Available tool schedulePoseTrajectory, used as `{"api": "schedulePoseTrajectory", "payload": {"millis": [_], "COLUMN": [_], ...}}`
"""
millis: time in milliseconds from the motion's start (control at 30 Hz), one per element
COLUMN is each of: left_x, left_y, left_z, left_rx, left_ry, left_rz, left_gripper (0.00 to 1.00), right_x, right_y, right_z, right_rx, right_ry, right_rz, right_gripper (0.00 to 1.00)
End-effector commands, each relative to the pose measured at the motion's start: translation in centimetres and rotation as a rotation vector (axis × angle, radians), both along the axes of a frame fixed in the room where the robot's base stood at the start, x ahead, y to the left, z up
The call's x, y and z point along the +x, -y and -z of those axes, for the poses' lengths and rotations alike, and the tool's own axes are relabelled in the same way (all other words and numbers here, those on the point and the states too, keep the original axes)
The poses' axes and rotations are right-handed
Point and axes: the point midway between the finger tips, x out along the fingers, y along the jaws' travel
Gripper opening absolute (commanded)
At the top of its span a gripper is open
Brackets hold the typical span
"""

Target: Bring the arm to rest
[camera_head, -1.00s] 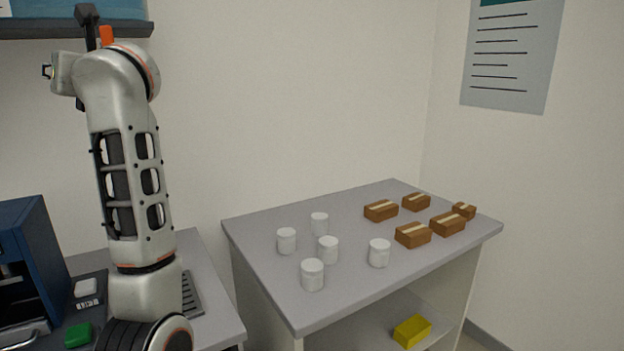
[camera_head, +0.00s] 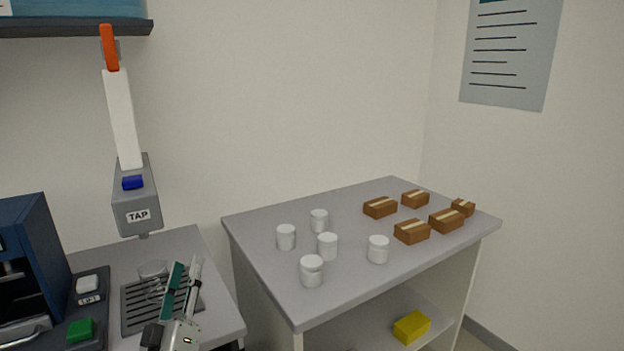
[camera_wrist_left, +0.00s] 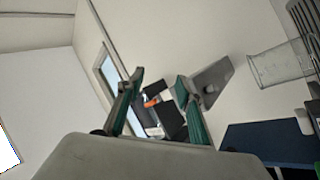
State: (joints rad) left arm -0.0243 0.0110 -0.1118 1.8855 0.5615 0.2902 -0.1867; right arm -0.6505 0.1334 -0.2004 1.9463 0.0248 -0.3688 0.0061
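My left gripper (camera_head: 183,290) shows at the bottom left of the head view, fingers pointing up, in front of the drip grate. In the left wrist view its two teal-padded fingers (camera_wrist_left: 158,100) stand apart with nothing held between them. The rest of the left arm is out of the head view. My right arm and gripper are not in view.
A tap unit (camera_head: 137,212) with an orange-tipped lever hangs above a clear glass (camera_head: 153,269) on the grate (camera_head: 135,312). A dark blue machine (camera_head: 35,255) stands left. The grey table (camera_head: 345,292) holds white jars (camera_head: 312,271) and brown boxes (camera_head: 412,232).

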Motion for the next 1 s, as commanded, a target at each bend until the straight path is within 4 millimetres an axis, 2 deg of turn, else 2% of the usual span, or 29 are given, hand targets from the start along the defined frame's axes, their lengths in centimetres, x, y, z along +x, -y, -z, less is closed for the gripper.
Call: {"api": "schedulePoseTrajectory", "payload": {"millis": [33, 167, 200, 267, 400, 500, 600, 733, 833, 1000], "left_x": [-0.9, -3.7, -4.8, -6.7, -12.0, -16.4, -20.4, -24.2, -25.7, -26.3], "left_y": [1.1, 3.5, 4.1, 4.9, 5.9, 6.2, 6.1, 5.7, 5.5, 5.4], "left_z": [3.5, 11.7, 14.2, 17.8, 25.9, 30.9, 34.8, 37.8, 39.0, 39.3], "left_rx": [0.068, 0.24, 0.29, 0.362, 0.526, 0.633, 0.723, 0.806, 0.839, 0.851], "left_ry": [-0.078, -0.267, -0.324, -0.407, -0.601, -0.729, -0.837, -0.931, -0.967, -0.98], "left_rz": [0.018, 0.067, 0.083, 0.107, 0.163, 0.204, 0.237, 0.266, 0.277, 0.281], "left_gripper": [0.36, 0.36, 0.36, 0.36, 0.36, 0.36, 0.36, 0.36, 0.36, 0.36], "right_x": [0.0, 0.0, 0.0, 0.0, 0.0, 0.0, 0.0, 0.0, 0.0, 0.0], "right_y": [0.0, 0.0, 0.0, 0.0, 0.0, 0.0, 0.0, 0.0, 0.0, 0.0], "right_z": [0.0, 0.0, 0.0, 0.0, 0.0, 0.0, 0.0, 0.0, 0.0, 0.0], "right_rx": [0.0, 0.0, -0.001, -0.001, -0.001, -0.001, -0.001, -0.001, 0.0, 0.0], "right_ry": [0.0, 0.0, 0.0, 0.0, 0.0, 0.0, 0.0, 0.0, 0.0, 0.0], "right_rz": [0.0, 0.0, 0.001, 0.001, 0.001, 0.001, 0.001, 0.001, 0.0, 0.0], "right_gripper": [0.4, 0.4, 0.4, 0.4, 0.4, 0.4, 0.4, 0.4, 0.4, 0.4]}}
